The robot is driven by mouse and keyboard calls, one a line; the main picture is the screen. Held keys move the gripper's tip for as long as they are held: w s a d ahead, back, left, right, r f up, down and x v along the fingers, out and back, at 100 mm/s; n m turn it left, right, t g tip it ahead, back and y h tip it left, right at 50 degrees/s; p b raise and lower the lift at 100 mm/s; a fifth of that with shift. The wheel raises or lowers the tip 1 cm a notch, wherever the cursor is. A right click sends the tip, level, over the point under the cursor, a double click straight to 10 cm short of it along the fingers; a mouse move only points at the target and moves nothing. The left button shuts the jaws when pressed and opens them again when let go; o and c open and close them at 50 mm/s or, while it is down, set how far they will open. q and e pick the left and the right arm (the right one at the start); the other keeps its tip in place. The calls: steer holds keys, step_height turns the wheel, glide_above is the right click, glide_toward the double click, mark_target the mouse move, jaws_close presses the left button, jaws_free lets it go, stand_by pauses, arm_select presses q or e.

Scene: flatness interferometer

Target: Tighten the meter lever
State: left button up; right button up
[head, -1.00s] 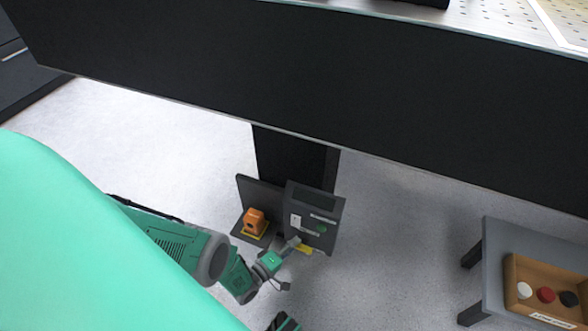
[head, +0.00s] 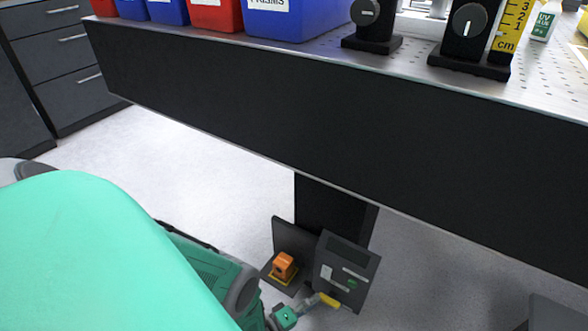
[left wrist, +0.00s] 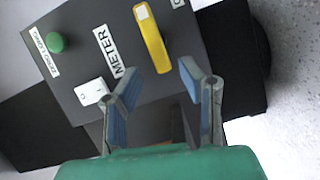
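The meter lever (left wrist: 151,38) is a yellow bar on a dark grey box (left wrist: 90,20) in the left wrist view, beside a METER label. In the head view the yellow lever (head: 329,300) shows at the low box (head: 347,262) under the table. My left gripper (left wrist: 155,82) is open, its blue-padded fingers pointing at the box panel. The lever's lower end lies between the fingertips in the picture; I cannot tell whether they touch it. In the head view the left gripper (head: 305,307) is small, near the lever. My right gripper is not in view.
A green button (left wrist: 55,42) and a white switch (left wrist: 91,91) sit on the same panel. An orange block (head: 284,266) stands left of the box. The black table edge (head: 300,130) hangs above, with bins (head: 280,20) on top. Pale floor (head: 150,170) lies open at left.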

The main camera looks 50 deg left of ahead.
arm_select(q)
steer(key=s+a, duration=0.1)
steer(key=s, duration=0.7)
steer(key=shift+s+a+r, duration=0.15)
steer(key=shift+s+r, duration=0.05)
steer(key=shift+s, duration=0.1)
steer(key=shift+r, duration=0.1)
